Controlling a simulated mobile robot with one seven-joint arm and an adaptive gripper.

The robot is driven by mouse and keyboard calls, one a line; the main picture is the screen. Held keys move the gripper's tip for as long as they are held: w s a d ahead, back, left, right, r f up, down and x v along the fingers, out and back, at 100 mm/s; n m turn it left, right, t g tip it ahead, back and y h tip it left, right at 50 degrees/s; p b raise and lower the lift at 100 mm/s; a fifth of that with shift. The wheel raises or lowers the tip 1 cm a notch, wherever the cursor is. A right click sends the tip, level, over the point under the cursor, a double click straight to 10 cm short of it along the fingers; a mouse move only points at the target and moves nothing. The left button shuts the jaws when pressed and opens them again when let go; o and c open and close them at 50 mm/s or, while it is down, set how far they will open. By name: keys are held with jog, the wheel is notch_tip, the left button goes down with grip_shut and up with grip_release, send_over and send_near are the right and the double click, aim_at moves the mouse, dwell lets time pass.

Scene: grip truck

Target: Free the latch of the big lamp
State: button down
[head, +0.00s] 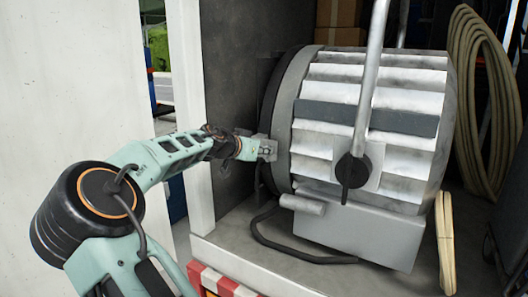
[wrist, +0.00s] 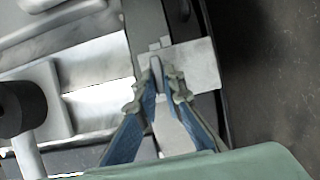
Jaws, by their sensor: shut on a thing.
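The big lamp (head: 365,130) is a large silver ribbed drum lying on its side on the truck floor, with a grey yoke (head: 372,75) and a black knob (head: 353,170). The latch (head: 266,149) is a small pale metal piece at the lamp's left rim. In the wrist view its plate (wrist: 200,66) shows just past the fingertips. My gripper (head: 246,148) reaches it from the left. In the wrist view my gripper (wrist: 160,82) is shut on the latch's narrow tab (wrist: 156,70). The fingers hide part of the latch.
A black cable (head: 285,252) loops on the truck floor below the lamp. A coiled hose (head: 480,100) hangs at the right, and a pale bundle (head: 445,240) stands by the lamp's right side. A white post (head: 188,110) stands left of the lamp, close to my arm.

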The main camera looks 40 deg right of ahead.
jog(key=shift+w+a+f+n+g+h+b, duration=0.15)
jog(key=shift+n+g+h+b, duration=0.7)
jog(key=shift+n, duration=1.4)
jog(key=shift+w+f+n+g+h+b, duration=0.2)
jog(key=shift+n+g+h+b, duration=0.55)
jog(key=shift+n, duration=1.45)
jog(key=shift+w+a+f+n+g+h+b, duration=0.15)
jog(key=shift+n+g+h+b, duration=0.7)
jog(key=shift+n, duration=1.4)
jog(key=shift+d+h, duration=0.1)
jog(key=shift+h, duration=0.25)
jog(key=c, duration=2)
grip_release()
jog(key=shift+c, duration=0.2)
jog(key=a, duration=1.2)
